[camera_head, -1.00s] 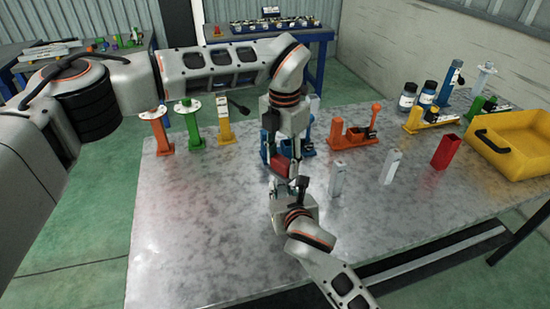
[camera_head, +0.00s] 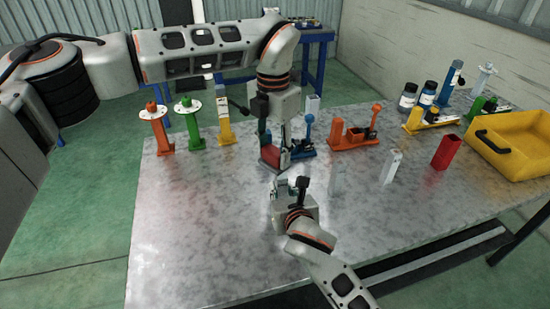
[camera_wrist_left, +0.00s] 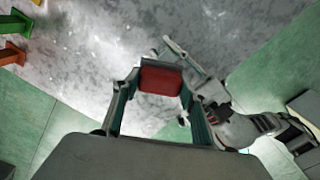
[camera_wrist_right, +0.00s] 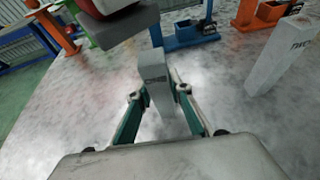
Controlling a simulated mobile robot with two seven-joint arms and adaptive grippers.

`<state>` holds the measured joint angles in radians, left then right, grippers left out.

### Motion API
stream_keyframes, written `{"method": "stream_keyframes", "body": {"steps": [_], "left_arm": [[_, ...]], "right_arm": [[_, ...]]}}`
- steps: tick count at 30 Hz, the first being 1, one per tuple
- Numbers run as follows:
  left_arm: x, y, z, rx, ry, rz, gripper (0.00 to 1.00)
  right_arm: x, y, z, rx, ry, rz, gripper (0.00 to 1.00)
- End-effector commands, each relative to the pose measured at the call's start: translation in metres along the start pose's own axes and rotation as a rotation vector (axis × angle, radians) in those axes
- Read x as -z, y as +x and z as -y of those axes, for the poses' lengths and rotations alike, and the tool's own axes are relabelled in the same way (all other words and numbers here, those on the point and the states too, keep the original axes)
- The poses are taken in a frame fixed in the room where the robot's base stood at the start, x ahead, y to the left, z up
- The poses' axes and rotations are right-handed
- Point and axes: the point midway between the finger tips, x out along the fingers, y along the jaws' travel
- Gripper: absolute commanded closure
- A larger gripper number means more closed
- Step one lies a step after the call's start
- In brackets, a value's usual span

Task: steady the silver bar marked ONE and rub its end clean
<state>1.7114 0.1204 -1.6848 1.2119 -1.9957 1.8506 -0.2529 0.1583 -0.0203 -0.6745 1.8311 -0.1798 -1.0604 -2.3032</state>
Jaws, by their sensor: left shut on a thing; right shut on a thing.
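The silver bar marked ONE (camera_wrist_right: 156,82) stands upright between the fingers of my right gripper (camera_wrist_right: 165,104), which is shut on it. In the head view my right gripper (camera_head: 290,182) is low over the table and the bar is mostly hidden. My left gripper (camera_head: 277,152) is shut on a red block (camera_head: 270,156). The block also shows between the left fingers in the left wrist view (camera_wrist_left: 160,80). In the right wrist view, the block's grey underside (camera_wrist_right: 118,26) is above and left of the bar's top, apart from it.
Another silver bar marked TWO (camera_wrist_right: 285,62) stands to the right, with a third silver bar (camera_head: 391,166) and a red holder (camera_head: 446,152) beyond. A blue fixture (camera_head: 305,141) and an orange one (camera_head: 356,133) stand behind. A yellow bin (camera_head: 510,142) is far right. The table's front left is clear.

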Motion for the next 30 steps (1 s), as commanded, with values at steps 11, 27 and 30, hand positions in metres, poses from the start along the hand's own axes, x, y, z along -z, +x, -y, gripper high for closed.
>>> {"method": "stream_keyframes", "body": {"steps": [11,27,30], "left_arm": [[-0.001,-0.035,0.0,-0.001,0.0,0.002,0.82],[0.0,-0.042,0.0,0.0,-0.001,0.0,0.82],[0.0,-0.042,0.0,0.0,-0.001,0.0,0.82]], "right_arm": [[0.0,0.0,0.0,0.001,-0.001,-0.001,1.0],[0.0,0.0,0.0,0.0,-0.001,-0.001,1.0],[0.0,0.0,0.0,0.0,-0.001,-0.001,0.75]]}}
